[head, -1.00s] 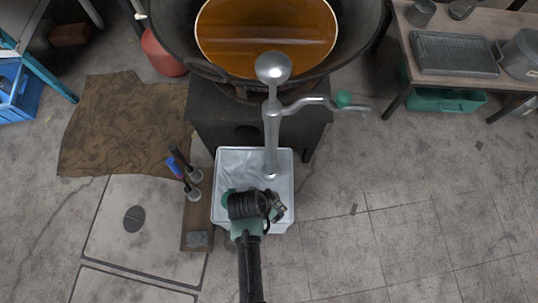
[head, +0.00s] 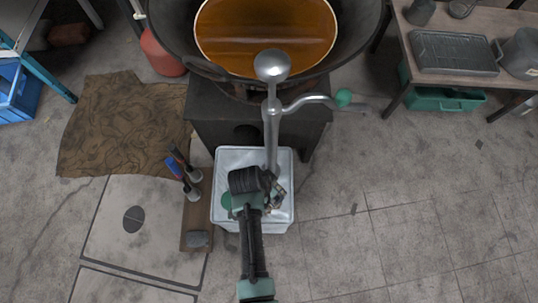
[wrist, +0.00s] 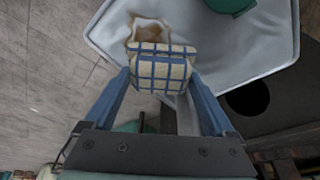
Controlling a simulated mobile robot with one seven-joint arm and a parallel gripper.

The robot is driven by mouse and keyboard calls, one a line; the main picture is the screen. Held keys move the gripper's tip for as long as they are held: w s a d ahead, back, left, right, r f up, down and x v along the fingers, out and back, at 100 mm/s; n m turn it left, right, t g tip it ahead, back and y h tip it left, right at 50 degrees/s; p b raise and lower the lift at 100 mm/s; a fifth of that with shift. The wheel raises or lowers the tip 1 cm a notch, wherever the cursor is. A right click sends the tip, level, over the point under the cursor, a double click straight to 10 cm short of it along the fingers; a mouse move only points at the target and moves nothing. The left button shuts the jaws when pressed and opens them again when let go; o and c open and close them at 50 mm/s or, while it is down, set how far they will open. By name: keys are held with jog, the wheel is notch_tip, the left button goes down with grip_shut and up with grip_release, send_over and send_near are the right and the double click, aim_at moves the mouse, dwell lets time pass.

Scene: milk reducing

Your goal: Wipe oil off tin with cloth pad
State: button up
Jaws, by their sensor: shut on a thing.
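The tin (head: 226,160) is a square silvery-white can below the pump in the head view. Its pale top (wrist: 215,40) fills the upper middle of the wrist view. The cloth pad (wrist: 160,70) is cream with a blue check. My gripper (wrist: 160,88) is shut on the pad, its two blue fingers on either side. The pad's far end overlaps the tin's edge in the wrist view; I cannot tell if it presses on it. A brown smear (wrist: 150,33) shows at that end, on pad or tin. In the head view my gripper (head: 277,190) is over the tin's right part; the pad is hidden.
A metal pump (head: 271,120) rises beside the tin, its crank reaching right. A wide pan of amber oil (head: 265,30) sits behind on a dark stand (head: 215,115). Left is a board (head: 192,240) with red- and blue-handled tools.

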jog(key=shift+s+r+p, duration=0.15)
jog(key=shift+s+p, duration=0.4)
jog(key=shift+s, duration=0.2)
jog(key=shift+s+r+p, duration=0.1)
jog(key=shift+s+p, duration=0.4)
jog(key=shift+s, duration=0.2)
jog(key=shift+s+f+p, duration=0.15)
jog(key=shift+s+p, duration=1.05)
jog(key=shift+s, duration=1.2)
jog(key=shift+w+f, duration=0.15)
jog(key=shift+w, duration=0.4)
jog(key=shift+w+f+b, duration=0.15)
jog(key=shift+w+b, duration=1.1)
jog(key=shift+w, duration=2.1)
jog(key=shift+c, duration=0.6)
notch_tip(320, 180, up, 6)
jog(key=p, duration=0.6)
jog(key=shift+w+d, duration=0.1)
jog(key=shift+r, duration=0.2)
